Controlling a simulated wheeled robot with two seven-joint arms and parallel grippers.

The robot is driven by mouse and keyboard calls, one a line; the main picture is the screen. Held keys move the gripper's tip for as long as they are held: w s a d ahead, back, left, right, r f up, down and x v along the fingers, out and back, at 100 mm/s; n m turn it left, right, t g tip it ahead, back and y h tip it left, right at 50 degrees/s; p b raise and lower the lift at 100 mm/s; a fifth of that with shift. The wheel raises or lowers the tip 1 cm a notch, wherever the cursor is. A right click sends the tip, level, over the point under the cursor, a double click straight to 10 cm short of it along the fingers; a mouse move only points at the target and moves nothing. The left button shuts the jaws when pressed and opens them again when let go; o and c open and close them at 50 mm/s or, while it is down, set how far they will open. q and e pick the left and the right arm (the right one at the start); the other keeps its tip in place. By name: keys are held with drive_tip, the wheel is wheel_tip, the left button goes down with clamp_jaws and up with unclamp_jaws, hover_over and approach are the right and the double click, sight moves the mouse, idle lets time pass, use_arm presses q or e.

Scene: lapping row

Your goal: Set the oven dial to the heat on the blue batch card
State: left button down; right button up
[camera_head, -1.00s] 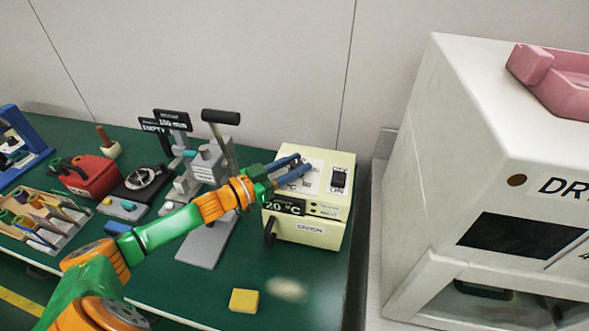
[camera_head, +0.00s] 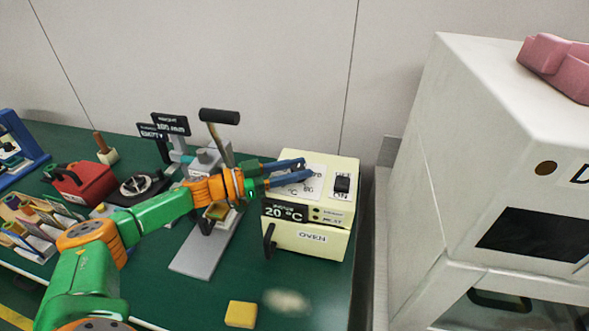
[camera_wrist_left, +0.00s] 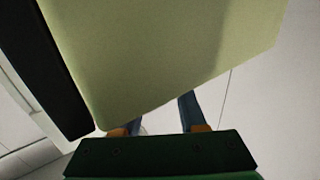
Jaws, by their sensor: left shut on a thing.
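The oven (camera_head: 300,240) is a cream box at the table's right, its display (camera_head: 284,212) reading 20 °C. Its top has a white dial panel (camera_head: 316,186) with printed marks and a black rocker switch (camera_head: 342,185). My left gripper (camera_head: 308,167) reaches over this panel from the left, its blue fingers shut on the oven dial, which they hide. In the left wrist view a cream oven surface (camera_wrist_left: 170,50) covers most of the picture, with the fingers (camera_wrist_left: 188,110) partly behind it. I cannot make out a blue batch card. My right gripper is not in view.
A black-handled lever (camera_head: 220,117) rises just behind my left wrist. A grey plate (camera_head: 200,255) and a yellow block (camera_head: 241,314) lie in front. A red container (camera_head: 84,183) stands at left. A large white cabinet (camera_head: 430,150) stands to the right. The front right table is fairly clear.

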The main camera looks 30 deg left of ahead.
use_arm(q)
drive_tip(key=c, duration=0.9)
unclamp_jaws()
drive_tip(key=shift+d+f, duration=0.1)
drive_tip(key=shift+f, duration=0.05)
drive_tip(key=o, duration=0.3)
drive_tip(key=shift+o, duration=0.7)
drive_tip(key=shift+w+d, duration=0.15)
drive_tip(key=shift+w, duration=0.1)
drive_tip(key=v, duration=0.2)
drive_tip(key=b+v, duration=0.1)
drive_tip(key=v, duration=0.1)
drive_tip(key=b+v, duration=0.1)
drive_tip(key=v, duration=0.1)
drive_tip(key=shift+s+a+f, duration=0.25)
drive_tip(key=shift+s+a+r, duration=0.15)
drive_tip(key=shift+s, duration=0.05)
